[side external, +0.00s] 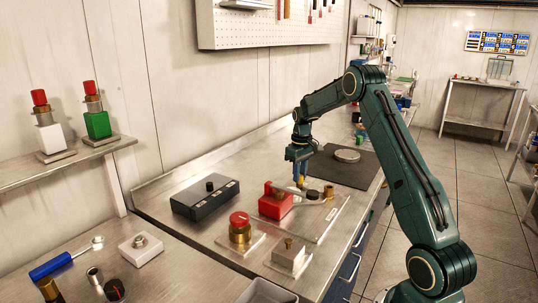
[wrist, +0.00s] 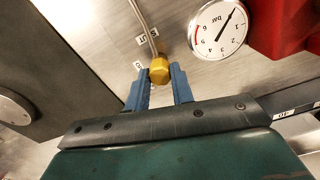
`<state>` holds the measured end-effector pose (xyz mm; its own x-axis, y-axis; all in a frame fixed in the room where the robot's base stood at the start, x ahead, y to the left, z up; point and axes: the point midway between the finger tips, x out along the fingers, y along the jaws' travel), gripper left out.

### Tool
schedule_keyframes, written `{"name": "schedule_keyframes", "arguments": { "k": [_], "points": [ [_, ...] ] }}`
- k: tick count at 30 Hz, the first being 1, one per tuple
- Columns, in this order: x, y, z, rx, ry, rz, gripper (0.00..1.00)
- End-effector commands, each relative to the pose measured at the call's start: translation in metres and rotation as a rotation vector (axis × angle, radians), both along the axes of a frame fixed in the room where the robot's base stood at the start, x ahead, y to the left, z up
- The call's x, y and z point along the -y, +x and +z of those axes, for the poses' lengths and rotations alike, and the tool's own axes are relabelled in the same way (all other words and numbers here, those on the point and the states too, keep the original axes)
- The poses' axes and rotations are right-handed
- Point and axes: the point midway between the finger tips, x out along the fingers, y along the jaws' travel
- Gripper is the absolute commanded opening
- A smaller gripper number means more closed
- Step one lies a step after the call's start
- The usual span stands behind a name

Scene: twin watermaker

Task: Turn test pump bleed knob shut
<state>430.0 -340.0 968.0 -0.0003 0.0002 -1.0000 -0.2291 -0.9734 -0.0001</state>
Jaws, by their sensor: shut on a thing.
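The bleed knob (wrist: 159,69) is a small yellow hexagonal knob, seen in the wrist view between the tips of my two blue fingers. My gripper (wrist: 161,77) is shut on it. In the side view my gripper (side external: 300,183) points down beside the red test pump body (side external: 275,203); the knob is hard to make out there. The red pump body also shows in the wrist view (wrist: 285,25). A white pressure gauge (wrist: 217,28) marked in bar sits right of the knob. Small white labels (wrist: 149,35) lie by the knob, one apparently reading SHUT.
A black box (side external: 205,198) stands left of the pump. A brass fitting with a red cap (side external: 240,228) and a metal block (side external: 289,254) stand in front. A dark mat with a round metal disc (side external: 347,155) lies behind the gripper.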

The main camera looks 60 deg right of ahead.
Motion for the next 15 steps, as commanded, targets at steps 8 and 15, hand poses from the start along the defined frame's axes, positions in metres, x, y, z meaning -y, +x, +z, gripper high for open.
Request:
{"name": "schedule_keyframes", "arguments": {
  "k": [8,15],
  "points": [
    [-0.0002,0.0001,0.0008,0.000,0.000,-0.247,0.01],
    [-0.0001,0.0002,0.0010,0.001,0.000,-0.475,0.01]
  ]
}}
